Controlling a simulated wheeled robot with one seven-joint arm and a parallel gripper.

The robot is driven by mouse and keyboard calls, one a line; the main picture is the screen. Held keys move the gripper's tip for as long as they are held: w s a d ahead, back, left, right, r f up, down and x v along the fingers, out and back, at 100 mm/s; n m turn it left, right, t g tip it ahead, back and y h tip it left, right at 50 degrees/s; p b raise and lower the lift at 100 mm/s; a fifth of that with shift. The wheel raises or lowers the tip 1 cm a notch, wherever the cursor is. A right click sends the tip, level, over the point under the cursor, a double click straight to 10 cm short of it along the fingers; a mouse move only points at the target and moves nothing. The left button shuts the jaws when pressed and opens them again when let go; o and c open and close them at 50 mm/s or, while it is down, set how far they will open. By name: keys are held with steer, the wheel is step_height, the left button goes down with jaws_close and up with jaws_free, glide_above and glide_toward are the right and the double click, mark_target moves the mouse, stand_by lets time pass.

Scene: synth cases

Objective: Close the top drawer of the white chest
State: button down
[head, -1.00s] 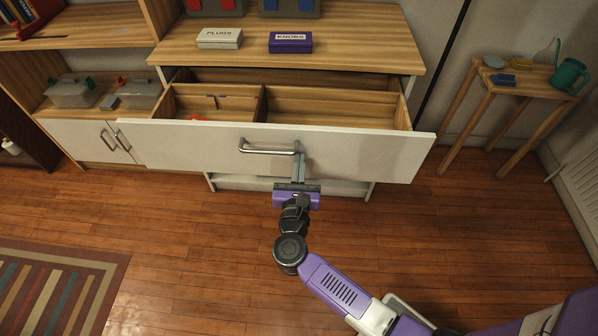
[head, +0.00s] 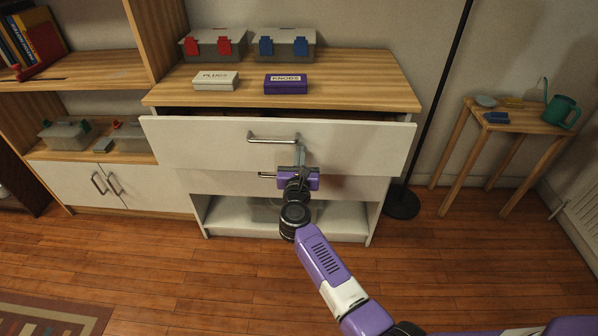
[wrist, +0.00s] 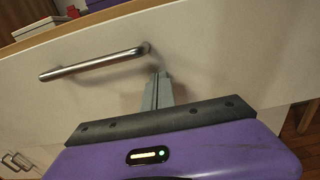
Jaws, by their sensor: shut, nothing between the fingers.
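The white chest (head: 400,92) has a wood top. In the wrist view my shut fingers (wrist: 158,88) point at the white front; exact contact cannot be told. The drawer's inside is hidden.
A PLUGS box (head: 215,80), a KNOBS box (head: 286,84) and two lidded bins stand on the chest. A lower drawer (head: 225,182) and open shelf (head: 240,218) are below. A black pole (head: 436,100) and small table (head: 510,116) stand right. The floor in front is clear.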

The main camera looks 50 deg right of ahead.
steer(key=b+x, duration=0.2)
steer(key=x, duration=0.5)
steer(key=shift+w+d+b, duration=0.1)
steer(key=shift+d+b, duration=0.05)
steer(key=shift+b, duration=0.2)
steer(key=shift+w+d+r, duration=0.1)
steer(key=shift+d, duration=0.05)
steer(key=shift+d+r, duration=0.1)
